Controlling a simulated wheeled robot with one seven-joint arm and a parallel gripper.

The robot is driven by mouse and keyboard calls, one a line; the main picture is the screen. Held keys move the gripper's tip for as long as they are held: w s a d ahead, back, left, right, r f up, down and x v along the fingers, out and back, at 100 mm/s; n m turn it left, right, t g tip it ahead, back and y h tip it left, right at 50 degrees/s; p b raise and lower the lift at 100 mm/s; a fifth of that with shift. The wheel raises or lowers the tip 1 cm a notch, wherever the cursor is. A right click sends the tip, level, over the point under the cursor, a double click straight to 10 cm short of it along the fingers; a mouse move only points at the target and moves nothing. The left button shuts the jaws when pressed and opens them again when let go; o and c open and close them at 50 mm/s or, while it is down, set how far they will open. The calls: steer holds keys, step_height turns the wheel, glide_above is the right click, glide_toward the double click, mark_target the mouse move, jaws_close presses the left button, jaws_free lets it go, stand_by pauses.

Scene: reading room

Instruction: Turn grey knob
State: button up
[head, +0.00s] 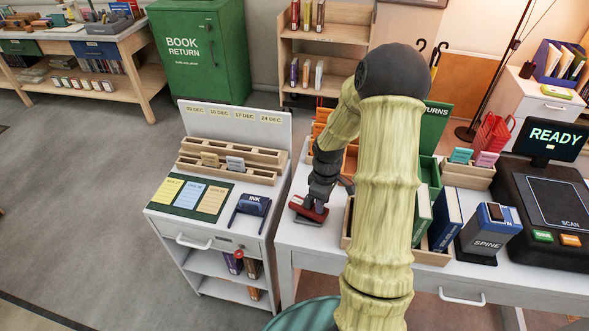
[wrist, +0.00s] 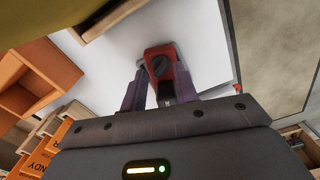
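A small red device (head: 309,209) sits at the left end of the white desk, partly hidden under my gripper. In the wrist view the red device (wrist: 152,50) carries a dark grey knob (wrist: 160,67) on its face. My gripper (wrist: 160,72) is open, with one finger on each side of the knob and the device's body. The fingers look apart from the knob; whether either touches the red body I cannot tell. In the head view my gripper (head: 317,197) points down over the device, and the knob cannot be made out there.
A lower white cabinet (head: 225,252) with a blue INK stamp (head: 250,211) stands to the left, across a narrow gap. Wooden trays, a green RETURNS box and a blue SPINE box (head: 487,235) crowd the desk to the right. An orange organizer (wrist: 50,65) stands left in the wrist view.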

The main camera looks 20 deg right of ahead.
step_height(320, 180, up, 17)
steer(key=p, duration=0.1)
steer(key=s+a+r+m+t+p, duration=0.2)
steer(key=s+a+r+m+p, duration=0.4)
steer(key=s+a+r+p, duration=0.4)
steer(key=a+p, duration=0.2)
steer(key=shift+a+r+m, duration=0.15)
steer(key=shift+a+m, duration=0.25)
steer(key=shift+s+a+m+t, duration=0.15)
steer(key=shift+s+a+m, duration=0.15)
steer(key=shift+s, duration=0.25)
steer(key=shift+s+a+m+t, duration=0.15)
steer(key=shift+s+a+m, duration=0.15)
steer(key=shift+s, duration=0.2)
steer(key=shift+d, duration=0.15)
stand_by(1.5)
